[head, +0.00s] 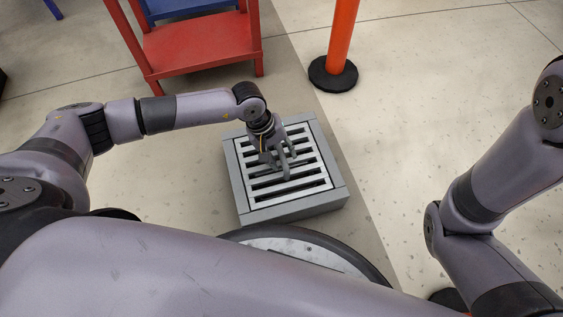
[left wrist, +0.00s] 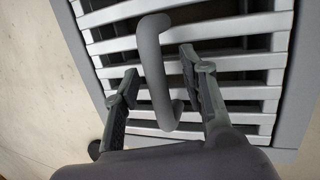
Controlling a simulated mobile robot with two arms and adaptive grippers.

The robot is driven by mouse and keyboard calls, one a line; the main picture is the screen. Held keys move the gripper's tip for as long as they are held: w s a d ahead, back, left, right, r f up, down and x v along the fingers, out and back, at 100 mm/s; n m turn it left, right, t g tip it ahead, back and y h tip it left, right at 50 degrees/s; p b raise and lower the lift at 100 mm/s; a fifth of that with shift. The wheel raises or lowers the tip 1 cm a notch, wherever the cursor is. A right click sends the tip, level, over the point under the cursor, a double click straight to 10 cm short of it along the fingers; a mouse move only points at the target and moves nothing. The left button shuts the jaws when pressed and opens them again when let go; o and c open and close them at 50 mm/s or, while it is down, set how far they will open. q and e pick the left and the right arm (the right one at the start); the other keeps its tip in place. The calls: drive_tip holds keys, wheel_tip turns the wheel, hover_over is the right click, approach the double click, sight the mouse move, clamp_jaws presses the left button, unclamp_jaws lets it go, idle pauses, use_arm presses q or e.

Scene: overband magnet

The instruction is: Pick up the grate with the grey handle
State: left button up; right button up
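The grate (head: 262,192) is a silver slatted panel set in a grey frame (head: 336,199) on the floor in front of my base. Its grey handle (left wrist: 153,65) is a bent bar standing up from the slats; in the head view it shows partly behind my gripper. My left gripper (head: 280,170) is over the grate at the handle. In the left wrist view the fingers (left wrist: 160,80) are apart, one on each side of the handle, with visible gaps. The grate lies in its frame. My right gripper is out of view; only its arm shows at the right.
A red cart (head: 200,42) with a blue part stands behind the grate to the left. An orange post (head: 342,35) on a black round base (head: 333,75) stands behind it to the right. The floor right of the frame is clear.

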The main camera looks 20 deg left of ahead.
use_arm(q)
clamp_jaws()
idle(0.4)
idle(0.6)
